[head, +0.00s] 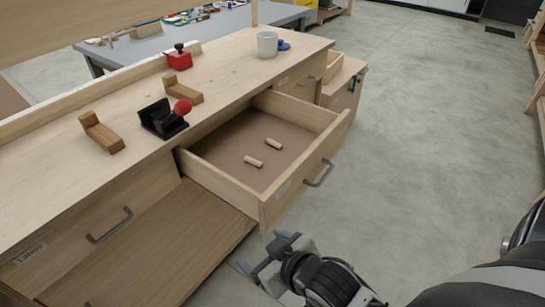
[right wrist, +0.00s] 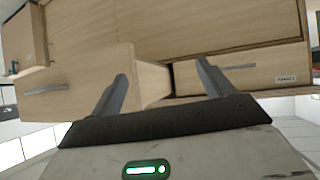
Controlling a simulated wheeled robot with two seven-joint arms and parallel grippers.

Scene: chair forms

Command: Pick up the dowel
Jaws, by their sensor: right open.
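Two short wooden dowels lie apart on the brown floor of an open drawer (head: 235,195) in the head view. One dowel (head: 253,161) is nearer the left and front; the other dowel (head: 273,144) is farther back and right. My right gripper (head: 264,252) is below and in front of the drawer, outside it, well away from both dowels. In the right wrist view its two fingers (right wrist: 162,75) stand apart with nothing between them. The dowels are not visible in the right wrist view. My left gripper is not in view.
The drawer front has a grey handle (head: 319,174). On the bench top (head: 225,70) are a black fixture with a red knob (head: 164,118), wooden brackets (head: 102,132), a red block (head: 179,58) and a white mug (head: 267,44). The concrete floor (head: 425,130) to the right is clear.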

